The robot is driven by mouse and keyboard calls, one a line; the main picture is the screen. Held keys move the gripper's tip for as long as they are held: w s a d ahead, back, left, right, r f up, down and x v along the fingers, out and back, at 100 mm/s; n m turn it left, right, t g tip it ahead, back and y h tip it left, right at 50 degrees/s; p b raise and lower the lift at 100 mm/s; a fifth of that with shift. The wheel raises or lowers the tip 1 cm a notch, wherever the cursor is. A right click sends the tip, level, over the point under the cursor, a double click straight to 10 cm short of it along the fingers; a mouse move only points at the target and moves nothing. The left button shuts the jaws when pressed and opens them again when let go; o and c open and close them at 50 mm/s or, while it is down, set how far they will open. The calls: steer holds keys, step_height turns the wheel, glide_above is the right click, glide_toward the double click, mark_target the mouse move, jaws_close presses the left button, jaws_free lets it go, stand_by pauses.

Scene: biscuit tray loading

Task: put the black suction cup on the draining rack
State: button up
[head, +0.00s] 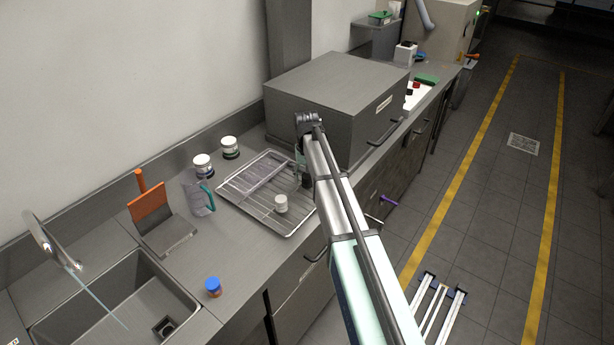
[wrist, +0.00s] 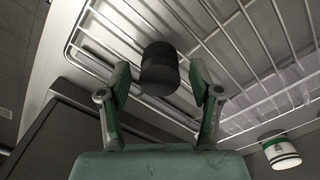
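The black suction cup (wrist: 160,70) is a short dark cylinder between my fingertips in the wrist view. It shows against the wires at the edge of the draining rack (wrist: 228,60). My gripper (wrist: 160,82) is open around it, with a gap between the cup and each finger. In the head view the draining rack (head: 240,188) is a wire grid in a tray on the counter. My gripper (head: 302,168) is low at its right end, and my arm mostly hides the cup there. I cannot tell for sure whether the cup touches the wires.
A white jar (head: 281,203) stands on the rack; a jar with a green band (wrist: 279,150) shows in the wrist view. A large grey box (head: 325,95) stands behind the gripper. A jug (head: 199,198), two jars (head: 203,165) and an orange-topped stand (head: 150,207) are left of the rack.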

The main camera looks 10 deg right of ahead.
mark_target(307, 176)
steer(key=shift+r, duration=0.2)
step_height(307, 176, up, 12)
steer(key=b, duration=0.4)
steer(key=shift+f, duration=0.1)
stand_by(0.5)
